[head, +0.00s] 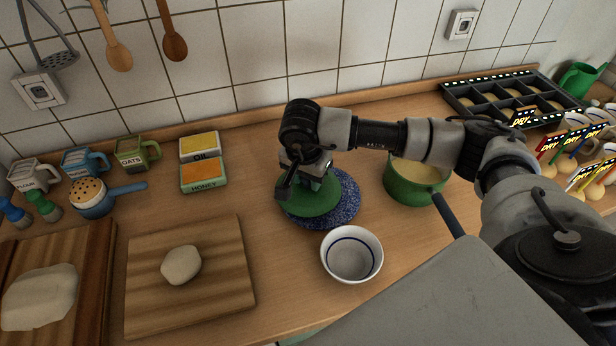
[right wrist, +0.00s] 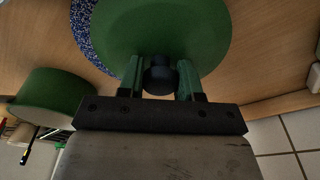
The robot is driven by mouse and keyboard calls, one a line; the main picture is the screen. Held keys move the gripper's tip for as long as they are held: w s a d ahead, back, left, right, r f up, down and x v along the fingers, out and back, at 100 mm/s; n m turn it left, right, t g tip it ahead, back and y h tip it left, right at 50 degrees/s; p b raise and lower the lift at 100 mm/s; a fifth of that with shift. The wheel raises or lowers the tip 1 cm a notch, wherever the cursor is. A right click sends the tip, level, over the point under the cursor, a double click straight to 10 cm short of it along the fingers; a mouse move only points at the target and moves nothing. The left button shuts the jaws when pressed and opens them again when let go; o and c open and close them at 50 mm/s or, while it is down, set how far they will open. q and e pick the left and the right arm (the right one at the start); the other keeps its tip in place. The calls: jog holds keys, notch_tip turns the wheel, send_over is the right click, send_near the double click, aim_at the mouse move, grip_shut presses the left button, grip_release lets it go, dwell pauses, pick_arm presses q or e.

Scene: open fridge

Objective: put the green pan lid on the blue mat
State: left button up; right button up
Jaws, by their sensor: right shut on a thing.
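The green pan lid (head: 308,200) is over the left part of the round speckled blue mat (head: 345,199) in the head view and covers much of it. I cannot tell whether the lid touches the mat. In the right wrist view the lid (right wrist: 160,30) fills the top middle, and a strip of the mat (right wrist: 84,30) shows at its left. My right gripper (right wrist: 160,80) is shut on the lid's dark knob (right wrist: 160,76), from above. In the head view the gripper (head: 304,180) is partly hidden by its own wrist. My left gripper is not in view.
A green pan (head: 410,187) stands right of the mat, under my right forearm. A white bowl (head: 351,256) stands just in front of the mat. Oil and honey boxes (head: 203,176) are to the left, behind a wooden board (head: 140,290) with dough.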

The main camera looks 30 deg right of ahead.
jog(key=shift+f, duration=0.75)
jog(key=shift+f, duration=0.1)
jog(key=shift+f, duration=0.15)
jog(key=o, duration=1)
